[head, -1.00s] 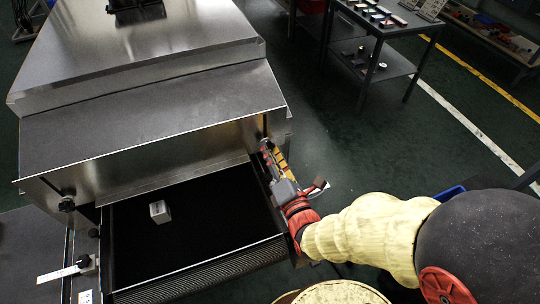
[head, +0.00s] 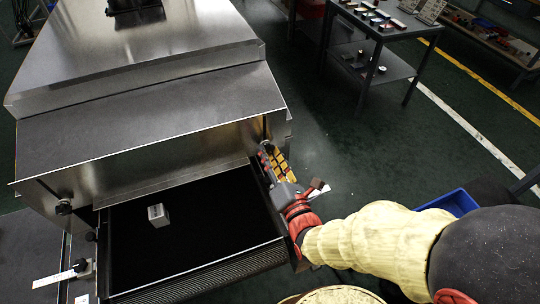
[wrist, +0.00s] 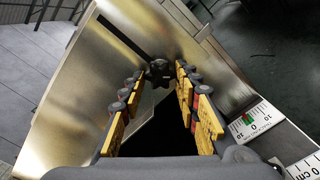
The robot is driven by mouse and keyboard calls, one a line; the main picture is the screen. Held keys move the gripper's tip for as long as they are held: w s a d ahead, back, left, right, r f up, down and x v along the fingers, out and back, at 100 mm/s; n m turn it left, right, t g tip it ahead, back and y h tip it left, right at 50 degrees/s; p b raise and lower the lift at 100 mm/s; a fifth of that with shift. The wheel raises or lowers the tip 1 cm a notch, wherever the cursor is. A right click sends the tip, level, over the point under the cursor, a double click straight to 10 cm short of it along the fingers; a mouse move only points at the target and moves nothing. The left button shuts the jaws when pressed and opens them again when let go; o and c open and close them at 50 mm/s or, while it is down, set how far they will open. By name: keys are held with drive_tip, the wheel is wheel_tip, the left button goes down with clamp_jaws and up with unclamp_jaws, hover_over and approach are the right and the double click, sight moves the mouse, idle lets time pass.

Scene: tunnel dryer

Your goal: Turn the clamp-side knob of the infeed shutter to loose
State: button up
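A black lobed knob (wrist: 158,72) sits on the steel infeed shutter (wrist: 105,75) in the wrist view, beside a dark slot. It lies ahead of and between the fingers of my gripper (wrist: 155,100). The fingers are open, with yellow pads, and apart from the knob. In the head view my gripper (head: 272,160) is at the right end of the shutter (head: 150,165), just below that knob (head: 266,144). Another black knob (head: 64,207) is at the shutter's left end. The frames do not show which end is the clamp side.
A small metal block (head: 158,215) lies on the black belt (head: 200,240). A white scale (wrist: 256,122) is right of my fingers, and another scale (head: 55,278) is at the left. A side table (head: 395,25) with small items stands farther off. A blue bin (head: 455,202) is behind my arm.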

drive_tip(key=o, duration=0.4)
drive_tip(key=shift+s, duration=0.1)
drive_tip(key=v, duration=0.7)
drive_tip(key=shift+s+d, duration=0.1)
drive_tip(key=shift+s, duration=0.1)
idle(0.3)
